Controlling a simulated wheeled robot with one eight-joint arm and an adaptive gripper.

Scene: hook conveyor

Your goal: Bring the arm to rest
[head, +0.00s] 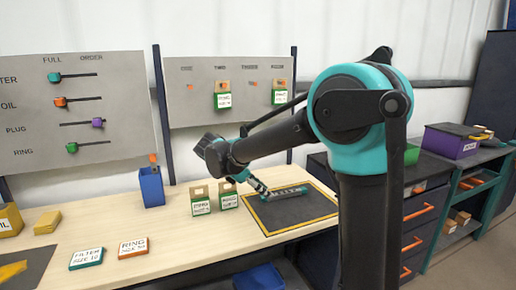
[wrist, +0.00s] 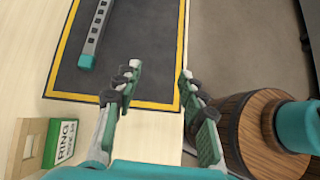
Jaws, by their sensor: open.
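My arm reaches out to the left over the table in the head view, bent at the elbow. My gripper (head: 262,190) hangs low near the left edge of a dark mat with a yellow border (head: 262,221). In the wrist view my gripper (wrist: 160,74) has its two fingers spread apart with nothing between them. A grey slotted bar with a teal end (wrist: 95,35) lies on the mat (wrist: 140,60), apart from the fingers. The bar (head: 290,192) also shows in the head view, just right of the gripper.
Two green-and-tan labelled packs (head: 201,199) stand close left of the gripper. A wooden barrel (wrist: 245,125) is at right in the wrist view. A panel with hanging packs (head: 240,120) stands behind.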

